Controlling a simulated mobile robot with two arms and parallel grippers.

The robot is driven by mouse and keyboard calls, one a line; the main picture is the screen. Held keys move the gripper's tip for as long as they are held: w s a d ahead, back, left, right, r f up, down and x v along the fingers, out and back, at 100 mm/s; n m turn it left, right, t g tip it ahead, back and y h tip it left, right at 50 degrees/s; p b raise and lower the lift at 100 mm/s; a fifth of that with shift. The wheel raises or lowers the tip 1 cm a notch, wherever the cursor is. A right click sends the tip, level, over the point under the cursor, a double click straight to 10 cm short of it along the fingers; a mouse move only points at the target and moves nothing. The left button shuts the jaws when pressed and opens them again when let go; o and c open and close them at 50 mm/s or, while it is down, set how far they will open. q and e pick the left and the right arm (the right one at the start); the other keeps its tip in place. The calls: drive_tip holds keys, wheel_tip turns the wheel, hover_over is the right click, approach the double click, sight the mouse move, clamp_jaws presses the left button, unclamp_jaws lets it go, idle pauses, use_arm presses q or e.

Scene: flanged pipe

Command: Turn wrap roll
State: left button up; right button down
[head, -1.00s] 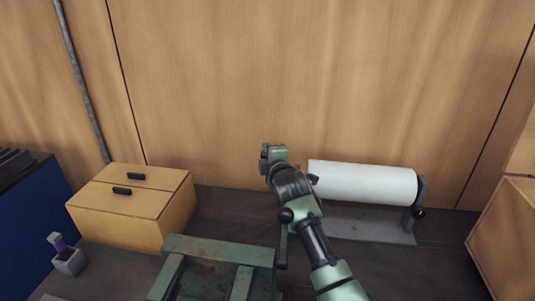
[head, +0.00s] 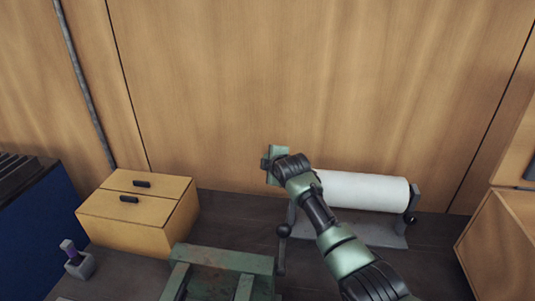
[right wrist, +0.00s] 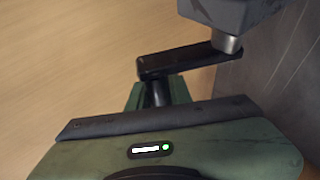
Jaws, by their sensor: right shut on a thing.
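The white wrap roll (head: 365,190) lies level on a grey stand (head: 385,232) against the wooden wall in the head view. My right arm crosses in front of its left end. My right gripper (head: 274,163) is at that left end. In the right wrist view, a dark crank arm (right wrist: 185,62) runs from a metal shaft (right wrist: 228,44) on a grey bracket (right wrist: 225,12). Its handle post (right wrist: 157,94) sits between the green fingers of my gripper, which is shut on it. The fingertips are partly hidden. My left gripper is out of view.
A yellow two-drawer box (head: 140,212) stands to the left. A small grey holder with a purple item (head: 76,261) is far left. A wooden cabinet (head: 495,250) is at right.

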drive_tip(key=shift+w+d+f+m+g+b, duration=0.1)
drive_tip(key=shift+w+f+m+g+b, duration=0.1)
drive_tip(key=shift+f+g+b, duration=0.45)
drive_tip(key=shift+w+d+f+m+g+b, duration=0.1)
drive_tip(key=shift+w+f+g+b, duration=0.15)
drive_tip(key=shift+g, duration=0.6)
drive_tip(key=shift+f, duration=0.1)
drive_tip(key=c, duration=1.3)
unclamp_jaws()
drive_tip(key=shift+r, duration=0.2)
drive_tip(key=v, duration=0.7)
drive_tip(key=shift+s+r+b, duration=0.15)
drive_tip(key=shift+s+b, duration=0.1)
drive_tip(key=shift+b, duration=0.1)
